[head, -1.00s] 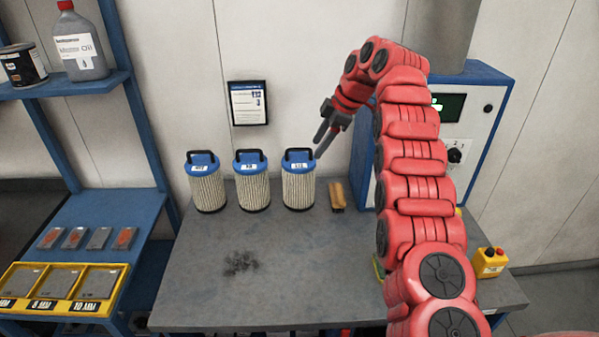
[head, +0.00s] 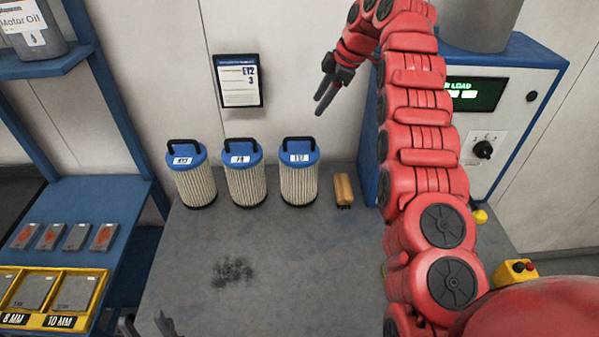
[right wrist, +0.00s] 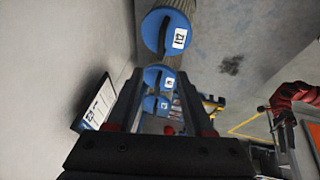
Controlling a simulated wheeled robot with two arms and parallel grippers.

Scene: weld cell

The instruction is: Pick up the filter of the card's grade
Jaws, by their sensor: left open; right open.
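Three pleated filters with blue caps and black handles stand upright in a row at the back of the bench: the left filter (head: 194,188), the middle filter (head: 246,186) and the right filter (head: 299,184). Their white labels are small; the right one looks like E12, but I cannot be sure. The wall card (head: 238,80) reads E12 and 3. My right gripper (head: 320,104) is open and empty, above and right of the right filter, apart from it. In the right wrist view the nearest filter (right wrist: 166,32) lies beyond the open fingers. My left gripper (head: 147,325) is open at the bottom edge.
A wooden brush (head: 343,189) lies right of the right filter, beside a blue-sided machine (head: 520,95). The bench (head: 290,260) is clear in front except for a dark smudge (head: 233,271). A blue shelf rack (head: 125,200) stands on the left.

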